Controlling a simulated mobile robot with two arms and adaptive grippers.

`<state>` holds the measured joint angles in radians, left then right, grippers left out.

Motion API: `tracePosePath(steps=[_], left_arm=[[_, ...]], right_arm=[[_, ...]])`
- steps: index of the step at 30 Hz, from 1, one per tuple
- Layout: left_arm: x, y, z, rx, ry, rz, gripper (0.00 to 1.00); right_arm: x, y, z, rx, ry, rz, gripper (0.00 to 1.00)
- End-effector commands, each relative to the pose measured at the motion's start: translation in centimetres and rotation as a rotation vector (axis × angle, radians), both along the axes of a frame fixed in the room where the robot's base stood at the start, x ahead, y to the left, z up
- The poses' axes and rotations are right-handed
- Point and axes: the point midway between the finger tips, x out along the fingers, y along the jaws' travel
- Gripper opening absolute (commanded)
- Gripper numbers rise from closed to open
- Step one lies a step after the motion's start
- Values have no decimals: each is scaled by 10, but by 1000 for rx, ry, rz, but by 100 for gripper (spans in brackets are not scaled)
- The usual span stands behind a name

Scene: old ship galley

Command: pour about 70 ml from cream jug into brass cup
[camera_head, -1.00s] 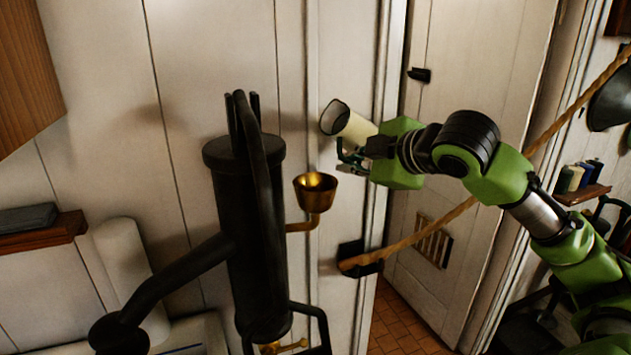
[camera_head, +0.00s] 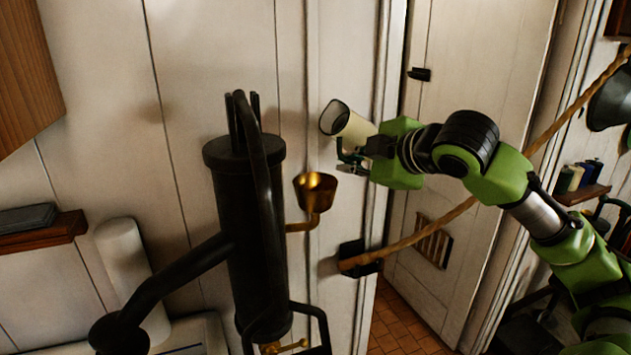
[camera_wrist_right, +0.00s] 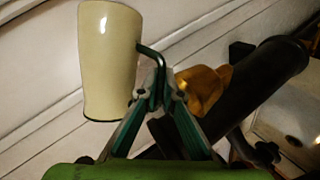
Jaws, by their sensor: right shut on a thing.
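The cream jug (camera_head: 355,125) is held tilted, its dark open mouth facing left and toward me, above and to the right of the brass cup. My right gripper (camera_head: 352,162) is shut on the jug's dark green handle. The jug (camera_wrist_right: 108,60) and the gripper (camera_wrist_right: 158,88) also show in the right wrist view. The brass cup (camera_head: 314,192) sits on a brass arm beside the black cylinder. The cup (camera_wrist_right: 204,88) is partly hidden behind the fingers in the wrist view. No stream of liquid shows, and the jug's contents cannot be seen. My left gripper is not in view.
A black cylinder (camera_head: 255,240) with a handle and pipes stands just left of the cup. A rope (camera_head: 410,246) runs from a wall block up to the right. A wooden shelf (camera_head: 40,238) is at the left. A panelled wall is close behind.

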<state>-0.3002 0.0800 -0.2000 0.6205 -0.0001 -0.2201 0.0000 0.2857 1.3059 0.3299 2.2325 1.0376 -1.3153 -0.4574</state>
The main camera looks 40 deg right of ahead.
Motion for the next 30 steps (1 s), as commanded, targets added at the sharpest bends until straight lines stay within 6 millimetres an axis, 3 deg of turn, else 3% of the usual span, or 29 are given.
tracePosePath(steps=[5, 11, 17, 21, 23, 30], left_arm=[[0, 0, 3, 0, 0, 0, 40], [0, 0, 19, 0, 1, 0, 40], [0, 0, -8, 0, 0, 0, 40], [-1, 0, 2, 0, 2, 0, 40], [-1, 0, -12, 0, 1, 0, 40], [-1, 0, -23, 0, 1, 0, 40]], right_arm=[[0, 1, 4, 12, -3, 0, 0], [0, 9, 19, 143, 11, 6, 0], [-1, 9, -1, 427, 46, 9, 0], [-1, 1, 18, 623, 68, 10, 0], [-1, -1, 5, 704, 78, 9, 0], [-1, -9, 1, 909, 100, 6, 0]])
